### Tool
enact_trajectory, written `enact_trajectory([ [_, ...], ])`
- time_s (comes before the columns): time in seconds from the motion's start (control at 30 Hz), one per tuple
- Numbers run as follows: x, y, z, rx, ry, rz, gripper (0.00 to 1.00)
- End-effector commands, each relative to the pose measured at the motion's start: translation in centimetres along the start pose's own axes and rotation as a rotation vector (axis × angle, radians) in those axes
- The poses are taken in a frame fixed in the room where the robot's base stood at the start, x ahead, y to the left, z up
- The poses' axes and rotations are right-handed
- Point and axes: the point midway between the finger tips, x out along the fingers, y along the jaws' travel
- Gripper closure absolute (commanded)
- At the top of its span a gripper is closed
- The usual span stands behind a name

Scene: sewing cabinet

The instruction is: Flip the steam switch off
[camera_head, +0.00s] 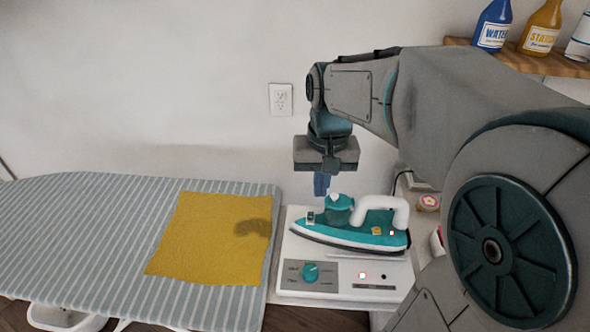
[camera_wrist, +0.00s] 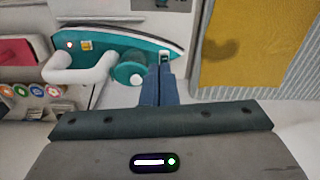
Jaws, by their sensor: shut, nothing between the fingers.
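A teal iron (camera_head: 352,235) with a white handle (camera_head: 385,208) rests on a white base station (camera_head: 300,255); the iron also shows in the wrist view (camera_wrist: 115,45). A small pale-and-dark rocker switch (camera_head: 310,217) sits near the iron's nose; it shows in the wrist view (camera_wrist: 164,58). A small yellow part (camera_head: 377,231) is below the handle. I cannot tell from labels which is the steam switch. My gripper (camera_head: 321,193) is shut and empty, pointing down above the nose. In the wrist view its blue fingertips (camera_wrist: 158,82) end just short of the rocker switch; contact is unclear.
A striped ironing board (camera_head: 95,240) with a yellow cloth (camera_head: 205,235) stands at left. The station's front has a teal knob (camera_head: 310,272) and small lights. A shelf (camera_head: 555,65) with bottles is at upper right. Colourful spools (camera_wrist: 35,90) lie beside the iron.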

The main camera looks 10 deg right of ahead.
Motion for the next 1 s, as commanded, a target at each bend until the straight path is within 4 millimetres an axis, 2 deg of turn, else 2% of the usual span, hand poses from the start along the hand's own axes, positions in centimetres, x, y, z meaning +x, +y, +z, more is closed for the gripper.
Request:
enact_trajectory([
  [0.03,-0.3,-0.1,-1.6,0.023,-0.033,0.004,1.0],
  [0.1,-0.5,-0.3,-3.2,0.055,-0.072,0.009,1.0],
  [0.2,-0.6,-0.5,-5.0,0.091,-0.116,0.017,1.0],
  [0.33,-0.6,-0.6,-6.5,0.121,-0.151,0.024,1.0],
  [0.8,-0.4,-0.6,-7.0,0.132,-0.163,0.027,1.0],
  [1.0,1.5,-0.6,-6.6,0.132,-0.167,0.028,1.0],
])
